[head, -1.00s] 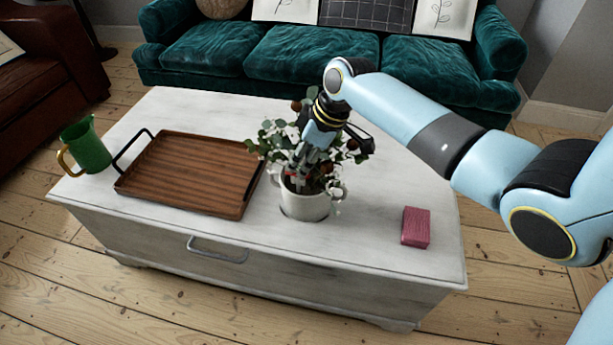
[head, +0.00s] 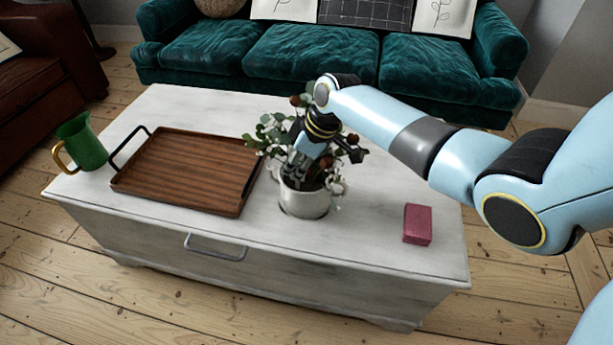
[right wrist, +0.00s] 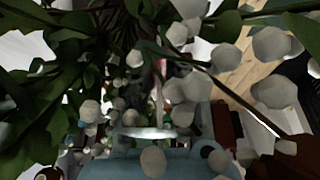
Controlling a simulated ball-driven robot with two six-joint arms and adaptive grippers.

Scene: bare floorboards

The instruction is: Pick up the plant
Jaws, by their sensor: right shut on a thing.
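The plant (head: 272,137) has green leaves and some reddish-brown parts, and stands in a whitish pot (head: 303,203) with side handles on the white chest. My right gripper (head: 303,172) reaches down from above into the foliage, just over the pot, and is shut on the plant. Its fingertips are partly hidden by leaves. In the right wrist view, leaves (right wrist: 60,115) and pale round berries fill the picture close up, so the exact grip point is hard to see. My left gripper is not in view.
On the white chest (head: 350,240), a wooden tray (head: 185,170) with dark handles lies left of the pot. A green mug (head: 82,143) with a gold handle stands at the far left. A pink block (head: 417,224) lies at the right. A teal sofa (head: 310,55) is behind.

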